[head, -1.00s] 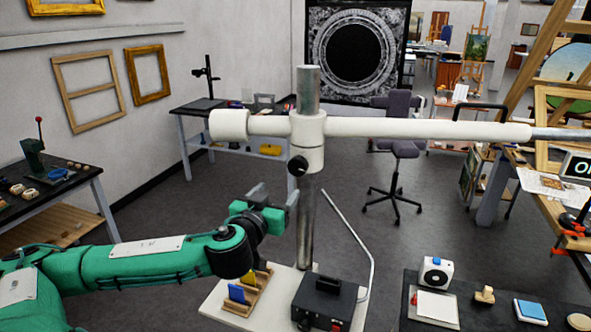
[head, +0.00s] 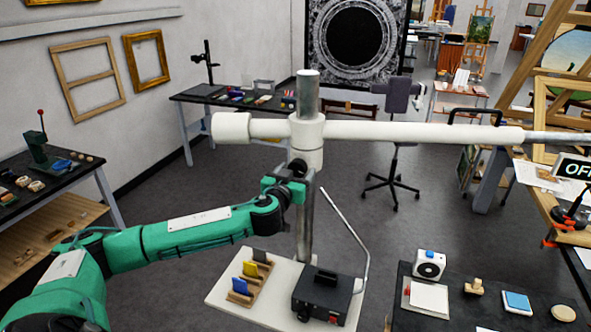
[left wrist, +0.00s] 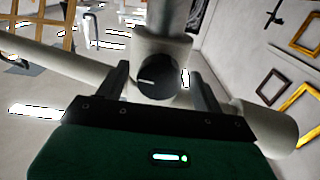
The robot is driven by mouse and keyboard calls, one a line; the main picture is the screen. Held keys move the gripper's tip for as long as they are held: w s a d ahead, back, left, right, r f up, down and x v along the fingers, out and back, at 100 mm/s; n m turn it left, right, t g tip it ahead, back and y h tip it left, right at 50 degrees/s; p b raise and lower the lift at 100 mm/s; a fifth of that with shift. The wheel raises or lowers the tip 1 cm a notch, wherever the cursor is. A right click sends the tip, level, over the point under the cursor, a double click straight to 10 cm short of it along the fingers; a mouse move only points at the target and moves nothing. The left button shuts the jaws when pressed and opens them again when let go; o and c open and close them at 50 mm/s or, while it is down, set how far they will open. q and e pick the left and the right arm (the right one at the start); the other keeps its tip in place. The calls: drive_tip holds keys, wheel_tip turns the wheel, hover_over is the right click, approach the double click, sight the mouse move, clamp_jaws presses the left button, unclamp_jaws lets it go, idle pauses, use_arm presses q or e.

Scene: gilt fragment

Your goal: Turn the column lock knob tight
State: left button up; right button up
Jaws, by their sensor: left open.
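The column lock knob (left wrist: 152,84) is a round black knob with a white mark line, on the white collar (head: 306,130) of the upright metal column (head: 307,92). In the left wrist view it sits between the two fingers of my left gripper (left wrist: 158,74), with a gap to each finger. In the head view my left gripper (head: 298,178) is at the knob, just below the collar, and hides much of it. The gripper is open. The white horizontal boom (head: 400,131) passes through the collar. My right gripper is not in view.
A black box (head: 325,294) stands on the white base plate (head: 225,287) at the column's foot, with a wooden rack (head: 252,283) beside it. A thin bent metal rod (head: 345,230) rises close to the column. A dark side table (head: 450,312) holds small items at lower right.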

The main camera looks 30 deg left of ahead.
use_arm(q)
drive_tip(key=c, duration=1)
drive_tip(key=shift+f+m+b, duration=0.1)
drive_tip(key=shift+m+b, duration=0.55)
drive_tip(key=shift+m, duration=0.35)
drive_tip(key=m+b, duration=0.1)
drive_tip(key=m, duration=0.1)
drive_tip(key=shift+m, duration=0.3)
drive_tip(key=m, duration=0.4)
drive_tip(key=shift+a+b, duration=0.1)
drive_tip(key=shift+b, duration=0.2)
drive_tip(key=m, duration=0.5)
drive_tip(key=shift+m, duration=0.3)
